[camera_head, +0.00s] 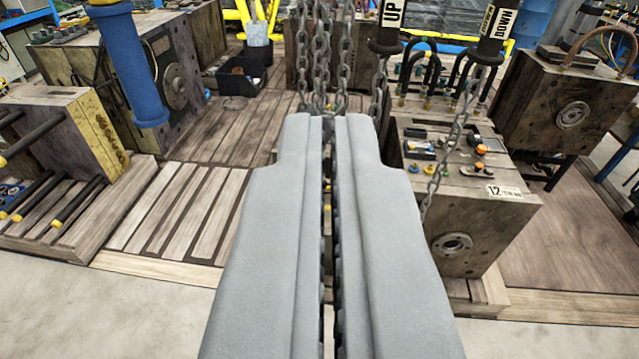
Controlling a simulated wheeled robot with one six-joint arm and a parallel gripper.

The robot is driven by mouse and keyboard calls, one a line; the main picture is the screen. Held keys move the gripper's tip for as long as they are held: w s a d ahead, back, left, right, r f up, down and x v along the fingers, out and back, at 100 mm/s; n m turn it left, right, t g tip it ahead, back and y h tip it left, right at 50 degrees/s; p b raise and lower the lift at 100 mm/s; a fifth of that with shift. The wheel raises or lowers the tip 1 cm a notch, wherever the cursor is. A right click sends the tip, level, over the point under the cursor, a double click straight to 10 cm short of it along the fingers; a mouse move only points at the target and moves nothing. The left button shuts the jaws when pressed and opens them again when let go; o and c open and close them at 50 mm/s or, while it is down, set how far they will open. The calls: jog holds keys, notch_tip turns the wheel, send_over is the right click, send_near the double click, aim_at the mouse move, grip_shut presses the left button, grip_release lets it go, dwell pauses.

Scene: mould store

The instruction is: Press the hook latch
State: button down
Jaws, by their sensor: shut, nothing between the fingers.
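My gripper (328,122) fills the lower middle of the view, its two long grey fingers side by side and pointing away from me. It is shut, with only a thin dark slit between the fingers and nothing held. Several grey steel chains (322,50) hang just beyond the fingertips, and their lower ends pass behind the fingers. I cannot make out the hook or its latch; the fingers may hide them. I cannot tell whether the fingertips touch the chains.
A blue cylinder (130,75) hangs at upper left. Handles marked UP (391,14) and DOWN (498,24) hang at upper right. A mould block with a 12 label (470,205) stands right, another mould (70,125) left. Slatted wooden flooring (190,212) lies between them.

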jog(key=w+f+n, duration=0.3)
jog(key=w+f, duration=0.3)
jog(key=w, duration=0.5)
jog(key=w+f+n+y, duration=0.1)
jog(key=w+f+n, duration=0.4)
jog(key=w, duration=0.7)
jog(key=w+f+n, duration=0.2)
jog(key=w+f, duration=0.5)
jog(key=w, duration=0.4)
jog(key=w+a+f+n+y, duration=0.1)
jog(key=w+f+n, duration=0.2)
jog(key=w+f, duration=0.45)
jog(key=w+a+f+n+y, duration=0.1)
jog(key=w+f+n, duration=0.25)
jog(key=f, duration=0.75)
notch_tip(320, 180, down, 21)
jog(key=w+a+n+y, duration=0.1)
jog(key=w+n, duration=0.1)
jog(key=n, duration=0.2)
jog(key=shift+w+a+r, duration=0.15)
jog(key=shift+w+r, duration=0.05)
jog(key=shift+w, duration=0.1)
jog(key=shift+w, duration=0.15)
